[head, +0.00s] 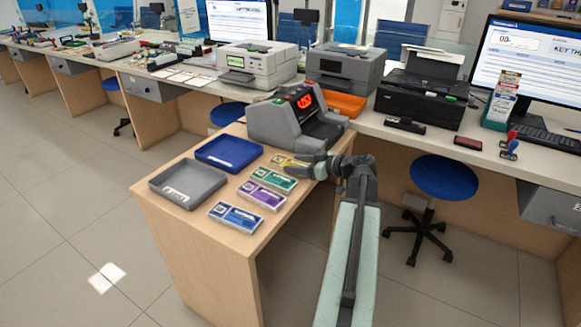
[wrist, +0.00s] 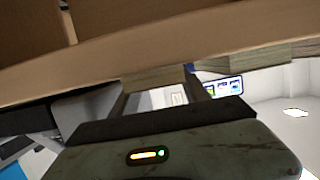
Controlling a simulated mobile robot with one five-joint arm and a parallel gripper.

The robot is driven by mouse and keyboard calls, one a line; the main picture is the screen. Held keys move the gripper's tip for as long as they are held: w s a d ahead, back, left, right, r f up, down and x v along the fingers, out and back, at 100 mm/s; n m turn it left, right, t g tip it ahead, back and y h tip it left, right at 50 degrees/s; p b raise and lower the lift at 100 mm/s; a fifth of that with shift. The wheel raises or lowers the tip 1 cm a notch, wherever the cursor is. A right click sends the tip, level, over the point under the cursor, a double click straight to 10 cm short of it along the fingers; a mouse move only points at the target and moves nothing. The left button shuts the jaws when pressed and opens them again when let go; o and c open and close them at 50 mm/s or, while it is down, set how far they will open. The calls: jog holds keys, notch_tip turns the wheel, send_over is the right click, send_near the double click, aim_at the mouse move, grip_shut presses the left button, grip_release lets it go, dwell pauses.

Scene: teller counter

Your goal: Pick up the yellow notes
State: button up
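The yellow notes (head: 285,161) lie flat on the wooden side desk, at the far end of a row of note bundles. My gripper (head: 306,167) is close to their right end and hides part of them in the head view. In the wrist view the two fingers (wrist: 158,92) stand apart. A dim tan strip shows between them, and I cannot tell what it is. I see no notes clearly held. The green notes (head: 274,178) lie just in front of the yellow ones, very near my gripper.
Purple notes (head: 262,195) and blue notes (head: 235,217) lie nearer in the row. A blue tray (head: 229,166) and a grey tray (head: 161,187) are to the left. A grey counting machine (head: 278,124) stands right behind the yellow notes. A blue stool (head: 444,178) is at the right.

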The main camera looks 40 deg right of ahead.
jog(key=c, duration=0.4)
jog(key=shift+o, duration=0.2)
jog(key=shift+r, duration=0.1)
